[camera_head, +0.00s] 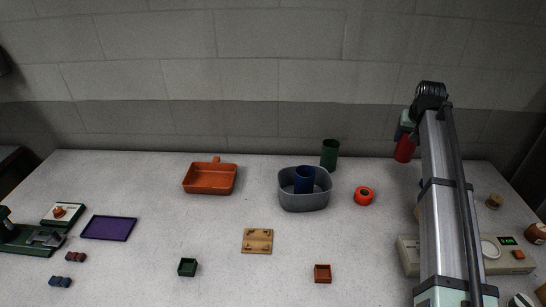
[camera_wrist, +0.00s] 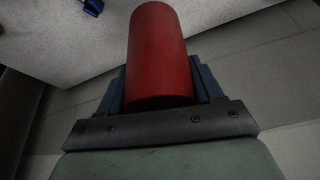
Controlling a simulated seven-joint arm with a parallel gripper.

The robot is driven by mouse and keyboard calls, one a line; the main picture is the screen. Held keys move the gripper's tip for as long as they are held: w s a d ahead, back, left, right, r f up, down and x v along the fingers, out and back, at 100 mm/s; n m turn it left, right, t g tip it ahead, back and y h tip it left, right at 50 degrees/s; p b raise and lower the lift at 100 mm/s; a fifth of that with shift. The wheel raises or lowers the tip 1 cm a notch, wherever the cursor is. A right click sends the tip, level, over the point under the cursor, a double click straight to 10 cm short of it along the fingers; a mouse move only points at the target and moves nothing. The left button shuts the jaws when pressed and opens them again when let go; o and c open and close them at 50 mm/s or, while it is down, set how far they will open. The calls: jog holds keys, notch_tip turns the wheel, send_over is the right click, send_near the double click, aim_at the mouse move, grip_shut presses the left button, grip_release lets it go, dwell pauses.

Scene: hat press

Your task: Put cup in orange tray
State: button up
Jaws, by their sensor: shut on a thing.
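A red cup (camera_head: 404,150) is at the back right in the head view, beside my arm. It also fills the middle of the wrist view (camera_wrist: 158,50), between the two fingers. My gripper (camera_wrist: 160,85) is shut on the red cup. In the head view my arm partly hides the gripper. The orange tray (camera_head: 211,192), a shallow pan with a handle at the back, stands left of centre and looks empty. It is far to the left of my gripper.
A grey tub (camera_head: 304,202) holds a blue cup (camera_head: 304,178). A green cup (camera_head: 329,153) stands behind it. An orange ring-like object (camera_head: 364,196) and a wooden board (camera_head: 257,241) lie nearby. A scale (camera_head: 505,265) stands at right. Clear table surrounds the orange tray.

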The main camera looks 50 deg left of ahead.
notch_tip(320, 180, up, 6)
jog(key=f, duration=0.1)
jog(key=s+a+n+g+y, duration=0.1)
jog(key=s+a+n, duration=0.2)
jog(key=s+a, duration=0.8)
jog(key=s+a+n+y, duration=0.1)
jog(key=s+a+n, duration=0.2)
jog(key=s+a, duration=0.85)
jog(key=s+a+n+g, duration=0.3)
jog(key=s+a+n, duration=0.3)
jog(key=s+a, duration=1.9)
jog(key=shift+s+d+f, duration=0.2)
jog(key=shift+d+f, duration=0.1)
jog(key=shift+f, duration=2.1)
jog(key=shift+s+d+f, duration=0.2)
jog(key=shift+d+f, duration=0.15)
jog(key=shift+f, duration=2.05)
jog(key=shift+s+d+f, duration=0.2)
jog(key=shift+d+f, duration=0.1)
jog(key=shift+f, duration=2.1)
jog(key=shift+f, duration=0.1)
jog(key=o, duration=1.1)
jog(key=shift+f, duration=0.1)
